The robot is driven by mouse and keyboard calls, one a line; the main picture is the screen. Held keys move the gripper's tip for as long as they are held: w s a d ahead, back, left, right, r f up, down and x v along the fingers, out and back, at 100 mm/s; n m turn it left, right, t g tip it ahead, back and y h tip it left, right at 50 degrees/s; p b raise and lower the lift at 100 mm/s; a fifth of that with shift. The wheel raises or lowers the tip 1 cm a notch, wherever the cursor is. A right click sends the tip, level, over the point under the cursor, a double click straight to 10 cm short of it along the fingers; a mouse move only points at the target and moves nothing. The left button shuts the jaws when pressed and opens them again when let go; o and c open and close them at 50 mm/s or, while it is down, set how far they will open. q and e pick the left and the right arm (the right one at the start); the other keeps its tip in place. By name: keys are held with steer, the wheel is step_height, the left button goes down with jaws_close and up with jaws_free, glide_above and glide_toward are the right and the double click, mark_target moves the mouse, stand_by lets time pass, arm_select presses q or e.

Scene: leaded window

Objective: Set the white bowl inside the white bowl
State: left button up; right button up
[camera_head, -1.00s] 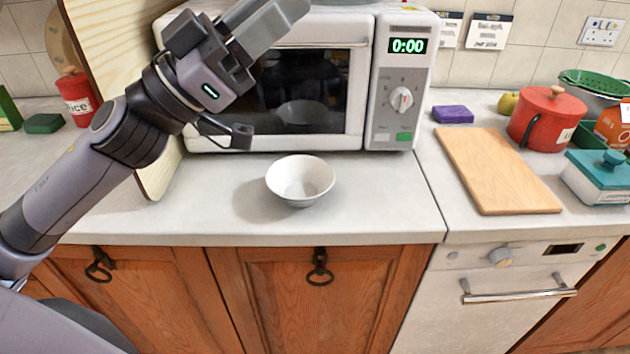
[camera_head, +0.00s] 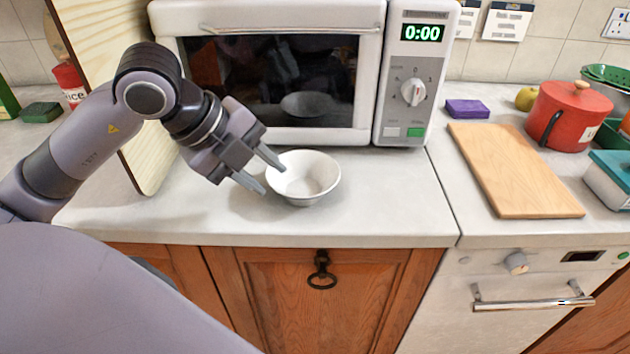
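A white bowl (camera_head: 306,180) stands upright and empty on the worktop in front of the microwave. A second white bowl does not show; a bowl shape in the dark microwave door looks like a reflection. My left gripper (camera_head: 272,180) is open at the bowl's left side, its fingers pointing right and down. One fingertip is at the bowl's left rim and the other is just in front of its left side. I cannot tell whether they touch it. My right gripper is not in view.
The microwave (camera_head: 413,65) stands close behind the bowl. A wooden board (camera_head: 160,160) leans upright at left. To the right are a chopping board (camera_head: 515,170), a purple sponge (camera_head: 467,109) and a red pot (camera_head: 568,115). The worktop (camera_head: 390,195) right of the bowl is clear.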

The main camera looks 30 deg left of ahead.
mark_target(274, 185)
arm_select(q)
steer(key=shift+w+a+f+n+y, duration=0.15)
steer(key=shift+a+y, duration=0.15)
steer(key=shift+a, duration=0.15)
steer(key=shift+w+a+f+n+y, duration=0.15)
steer(key=shift+a+y, duration=0.15)
steer(key=shift+a, duration=0.15)
steer(key=shift+p+x, duration=0.4)
steer(key=shift+x, duration=3)
steer(key=shift+s, duration=0.1)
jaws_close()
